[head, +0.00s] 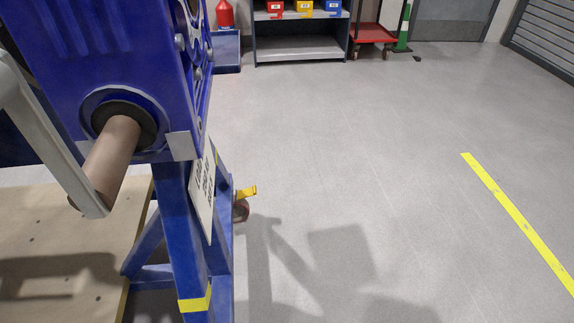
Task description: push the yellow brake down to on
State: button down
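A small yellow lever (246,191), which looks like the brake, sticks out to the right at the lower part of the blue jig stand (172,225). It sits just above a brown caster wheel (241,211), partly hidden behind the stand's leg. The lever looks about level or slightly raised at its tip; its exact setting is too small to tell. My gripper is not in view.
A sign plate (203,190) hangs on the stand. Open floor (370,180) lies to the right, with shelving (300,48) at the back.

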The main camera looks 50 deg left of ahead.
aim_at(251, 191)
jog(key=i, duration=1.85)
jog(key=u, duration=3.75)
jog(key=i, duration=1)
